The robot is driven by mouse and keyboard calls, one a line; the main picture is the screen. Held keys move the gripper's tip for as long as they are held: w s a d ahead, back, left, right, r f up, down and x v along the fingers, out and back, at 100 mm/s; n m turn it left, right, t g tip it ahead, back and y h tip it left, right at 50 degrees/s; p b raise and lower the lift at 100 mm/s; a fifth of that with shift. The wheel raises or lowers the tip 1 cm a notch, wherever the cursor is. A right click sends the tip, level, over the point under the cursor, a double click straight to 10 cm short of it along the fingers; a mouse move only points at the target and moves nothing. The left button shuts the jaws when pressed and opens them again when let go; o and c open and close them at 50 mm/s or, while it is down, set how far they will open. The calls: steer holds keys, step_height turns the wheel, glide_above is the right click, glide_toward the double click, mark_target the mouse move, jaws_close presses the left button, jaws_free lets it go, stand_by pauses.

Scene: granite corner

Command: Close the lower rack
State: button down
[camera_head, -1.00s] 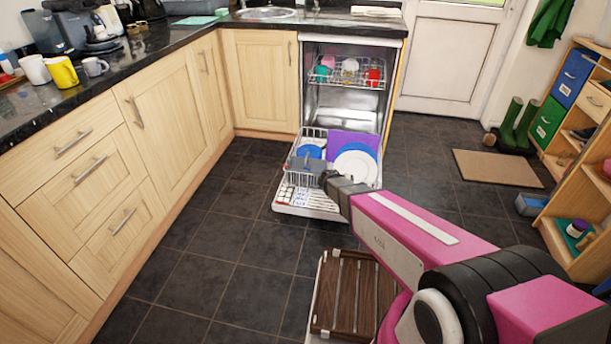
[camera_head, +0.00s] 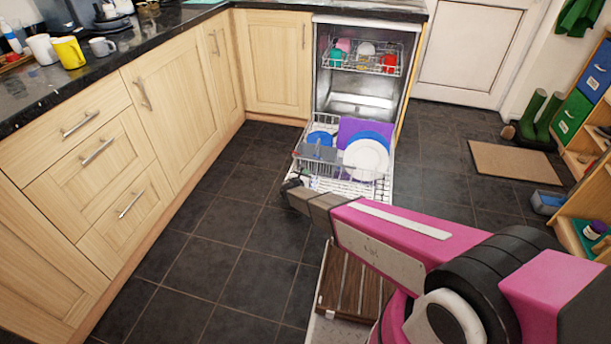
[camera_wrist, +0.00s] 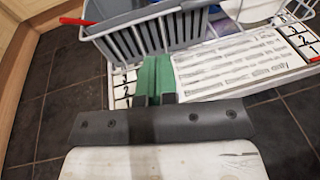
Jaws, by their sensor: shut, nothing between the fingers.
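The lower rack (camera_head: 340,174) is pulled out over the lowered dishwasher door (camera_head: 365,191). It holds a white plate (camera_head: 366,158), blue dishes (camera_head: 320,138), a purple board (camera_head: 352,128) and a grey cutlery basket (camera_head: 313,155). My gripper (camera_head: 290,186) is at the front left corner of the door, near the rack's front. In the wrist view my green-padded fingers (camera_wrist: 163,78) are shut and empty. They point toward the rack's front wires (camera_wrist: 140,45), just below the basket (camera_wrist: 185,25); contact cannot be told. My arm hides part of the door's front edge.
The upper rack (camera_head: 360,62) with cups sits inside the dishwasher. Wooden cabinets (camera_head: 150,120) line the left. A mat (camera_head: 515,163), green boots (camera_head: 540,115) and a shelf (camera_head: 590,150) are at right. Dark tiled floor (camera_head: 215,225) is clear left of the door.

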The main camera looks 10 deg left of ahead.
mark_target(317, 162)
steer(key=x, duration=1)
steer(key=shift+w+d, duration=0.1)
steer(key=shift+w, duration=0.1)
